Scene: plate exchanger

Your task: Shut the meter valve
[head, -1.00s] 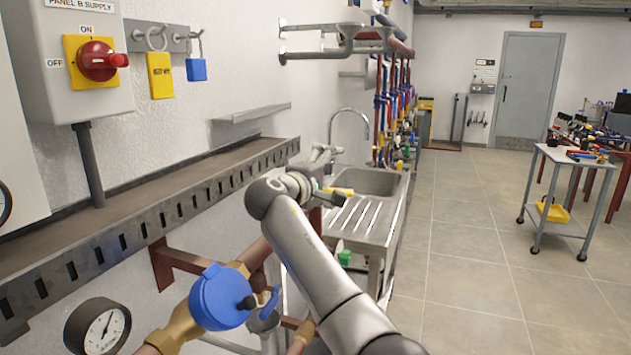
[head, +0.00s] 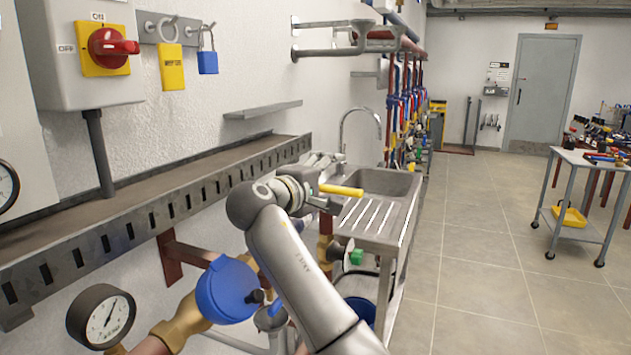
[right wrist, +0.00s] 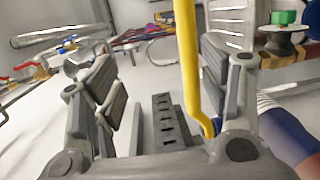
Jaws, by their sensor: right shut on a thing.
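A yellow lever handle (head: 341,190) shows at my right gripper (head: 328,196) in the head view, in front of the sink. In the right wrist view the yellow lever (right wrist: 188,60) runs down between the fingers of the gripper (right wrist: 165,85), close to the right finger, and bends at its lower end. The right gripper is shut on this lever. The valve body is mostly hidden behind my arm, so I cannot tell the valve's position. The blue-lidded meter (head: 227,290) sits on brass pipework at the lower left of the head view. My left gripper is not in view.
A pressure gauge (head: 101,318) is left of the meter. A slotted rail (head: 160,215) runs along the wall. The floor to the right is clear up to a trolley (head: 590,175).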

